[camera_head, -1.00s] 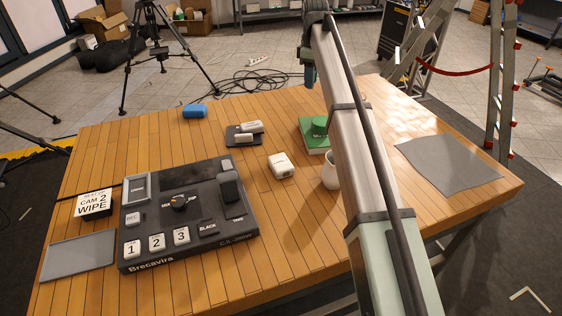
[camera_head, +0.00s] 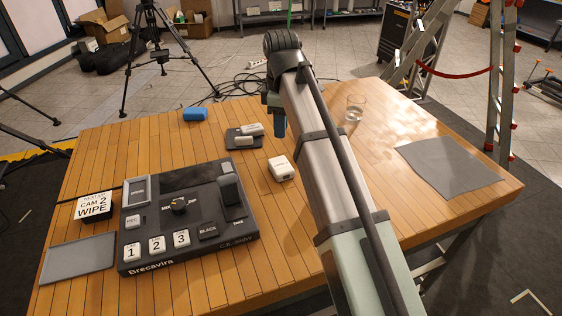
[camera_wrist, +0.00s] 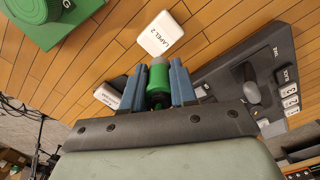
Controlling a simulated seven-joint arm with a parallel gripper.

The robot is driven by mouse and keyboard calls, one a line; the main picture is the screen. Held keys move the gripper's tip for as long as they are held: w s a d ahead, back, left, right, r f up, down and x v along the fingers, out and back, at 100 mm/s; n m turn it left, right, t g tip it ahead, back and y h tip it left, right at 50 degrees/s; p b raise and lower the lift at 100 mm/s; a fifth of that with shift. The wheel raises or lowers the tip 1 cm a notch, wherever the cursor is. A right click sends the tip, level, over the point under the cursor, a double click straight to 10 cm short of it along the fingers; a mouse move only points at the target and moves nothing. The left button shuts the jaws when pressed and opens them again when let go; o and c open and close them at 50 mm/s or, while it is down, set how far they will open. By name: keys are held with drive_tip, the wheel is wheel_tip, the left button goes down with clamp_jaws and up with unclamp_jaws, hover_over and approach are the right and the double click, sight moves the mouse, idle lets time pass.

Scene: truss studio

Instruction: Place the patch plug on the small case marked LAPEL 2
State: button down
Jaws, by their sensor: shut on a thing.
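The small white case marked LAPEL 2 (camera_wrist: 161,35) lies on the wooden table, just beyond my fingertips in the wrist view. In the head view a white case (camera_head: 281,168) sits left of my arm; its label is too small to read there. My gripper (camera_wrist: 156,72) has blue fingers shut on the green patch plug (camera_wrist: 158,78), whose lower part is dark. In the head view my gripper (camera_head: 279,122) shows only a blue finger, and the plug is hidden. The plug appears apart from the case.
The black switcher panel (camera_head: 188,250) lies front left. A green box (camera_wrist: 45,22) is at the wrist view's upper left. A clear glass (camera_head: 354,108) and grey mat (camera_head: 450,167) are right of my arm.

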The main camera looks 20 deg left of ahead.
sight(281, 164)
drive_tip(key=shift+f, duration=4.9)
drive_tip(key=shift+f, duration=0.1)
drive_tip(key=c, duration=0.9)
unclamp_jaws()
wheel_tip(281, 164, up, 12)
drive_tip(key=shift+r, duration=0.15)
drive_tip(key=shift+w+d, duration=0.1)
